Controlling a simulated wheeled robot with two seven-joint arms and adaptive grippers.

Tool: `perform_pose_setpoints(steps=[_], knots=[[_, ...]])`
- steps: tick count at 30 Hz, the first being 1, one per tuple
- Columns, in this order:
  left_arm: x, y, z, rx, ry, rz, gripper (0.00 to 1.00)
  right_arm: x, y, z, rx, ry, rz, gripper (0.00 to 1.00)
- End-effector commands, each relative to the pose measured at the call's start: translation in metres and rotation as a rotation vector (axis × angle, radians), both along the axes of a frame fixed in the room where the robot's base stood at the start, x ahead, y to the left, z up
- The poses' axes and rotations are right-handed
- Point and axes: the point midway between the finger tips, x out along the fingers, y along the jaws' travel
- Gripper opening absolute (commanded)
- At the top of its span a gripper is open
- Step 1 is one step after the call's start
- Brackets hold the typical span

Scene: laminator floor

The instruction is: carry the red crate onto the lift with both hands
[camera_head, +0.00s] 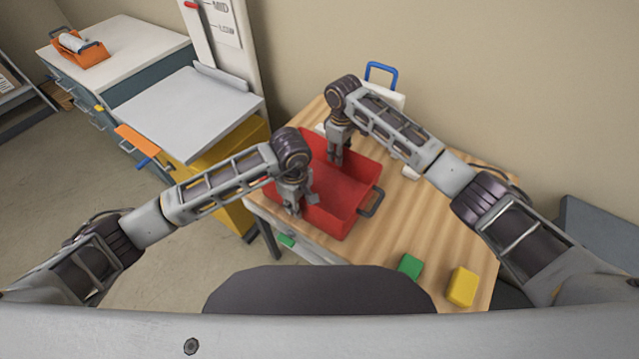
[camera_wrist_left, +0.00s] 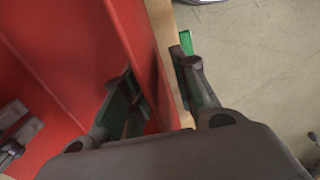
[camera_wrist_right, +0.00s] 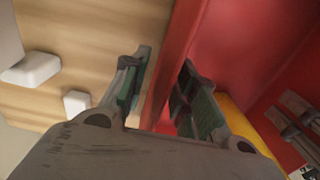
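The red crate (camera_head: 340,185) sits on the wooden table (camera_head: 420,225), empty as far as I can see, with a dark handle at its right end. My left gripper (camera_head: 297,206) is at the crate's near wall. In the left wrist view, its fingers (camera_wrist_left: 160,90) are apart, one inside and one outside the wall. My right gripper (camera_head: 336,157) is at the far wall. In the right wrist view, its fingers (camera_wrist_right: 163,90) also stand apart on either side of the wall. The lift's grey platform (camera_head: 187,112), with yellow below, stands left of the table.
A post (camera_head: 222,45) marked MID and LOW rises behind the lift. A green block (camera_head: 410,265) and a yellow block (camera_head: 462,286) lie on the table's near right. White items and a blue handle (camera_head: 381,70) are behind the crate. A cabinet (camera_head: 120,50) stands far left.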

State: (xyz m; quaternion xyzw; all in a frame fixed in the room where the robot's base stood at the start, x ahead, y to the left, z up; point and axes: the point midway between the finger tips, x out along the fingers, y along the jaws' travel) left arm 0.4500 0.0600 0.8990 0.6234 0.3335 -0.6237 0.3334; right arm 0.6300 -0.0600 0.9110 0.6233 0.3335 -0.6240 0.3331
Motion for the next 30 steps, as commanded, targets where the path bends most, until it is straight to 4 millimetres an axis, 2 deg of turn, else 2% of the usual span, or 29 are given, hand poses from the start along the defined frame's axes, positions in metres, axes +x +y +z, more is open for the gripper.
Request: perform_pose_setpoints(steps=[10,17,30], knots=[[-0.0001,-0.0001,-0.0021,0.0,0.0,0.0,0.29,0.0,0.0001,-0.002,0.0,0.0,0.0,0.29],[-0.0001,-0.0001,-0.0019,0.0,0.0,0.0,0.0,0.0001,0.0001,-0.0018,0.0,0.0,0.0,0.0],[0.0,-0.0001,-0.0018,-0.001,-0.001,0.0,0.0,0.0002,0.0001,-0.0016,-0.001,-0.001,0.0,0.0]])
